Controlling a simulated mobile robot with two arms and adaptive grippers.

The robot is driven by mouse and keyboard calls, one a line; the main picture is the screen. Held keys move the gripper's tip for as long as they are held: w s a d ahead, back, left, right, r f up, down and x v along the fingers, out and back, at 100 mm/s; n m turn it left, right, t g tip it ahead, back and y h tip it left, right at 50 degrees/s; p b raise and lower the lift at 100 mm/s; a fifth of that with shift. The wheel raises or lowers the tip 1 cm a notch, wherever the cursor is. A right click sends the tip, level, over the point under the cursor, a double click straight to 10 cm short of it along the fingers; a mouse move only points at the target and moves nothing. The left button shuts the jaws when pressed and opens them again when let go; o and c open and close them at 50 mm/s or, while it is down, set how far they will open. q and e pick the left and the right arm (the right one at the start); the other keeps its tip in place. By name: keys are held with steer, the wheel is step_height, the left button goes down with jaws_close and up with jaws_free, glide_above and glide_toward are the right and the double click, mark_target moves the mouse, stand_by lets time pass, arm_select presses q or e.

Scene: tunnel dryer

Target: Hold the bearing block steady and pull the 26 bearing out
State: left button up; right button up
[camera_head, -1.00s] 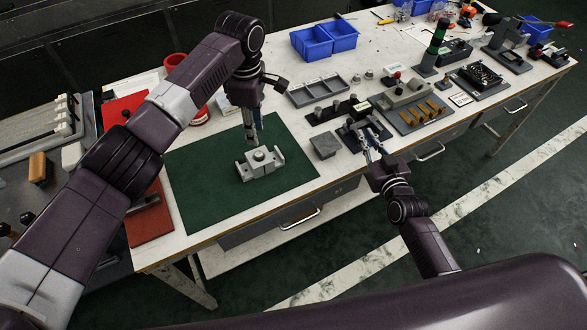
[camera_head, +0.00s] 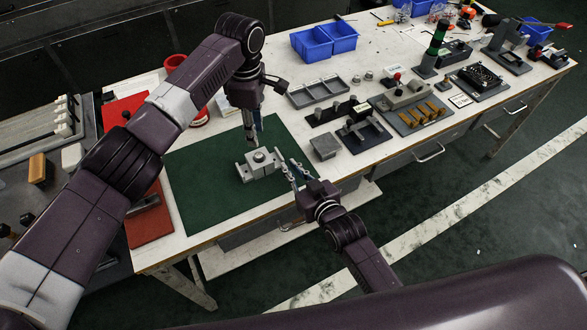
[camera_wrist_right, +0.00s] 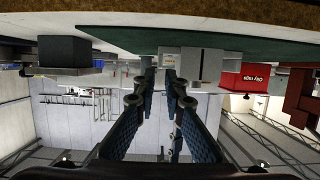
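The grey bearing block (camera_head: 266,171) stands on the green mat (camera_head: 215,190), with the round bearing (camera_head: 259,156) showing at its upper middle. My left gripper (camera_head: 252,141) points down at the back of the block. Its fingers look close together, but their gap and any contact are unclear. My right gripper (camera_head: 289,165) is open and empty, its fingertips close to the right end of the block. In the right wrist view, the two fingers (camera_wrist_right: 161,85) are apart, with the block (camera_wrist_right: 200,65) beyond them near the mat edge.
A small grey square block (camera_head: 324,146) stands right of the mat. A black fixture (camera_head: 367,132) and a grey compartment tray (camera_head: 319,90) lie farther right and back. A red mat (camera_head: 148,222) lies left. The mat's front part is clear.

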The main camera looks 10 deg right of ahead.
mark_target(282, 157)
steer(key=x, duration=0.6)
steer(key=shift+w+a, duration=0.1)
steer(key=shift+w, duration=0.2)
jaws_close()
arm_select(q)
steer(key=shift+o, duration=0.4)
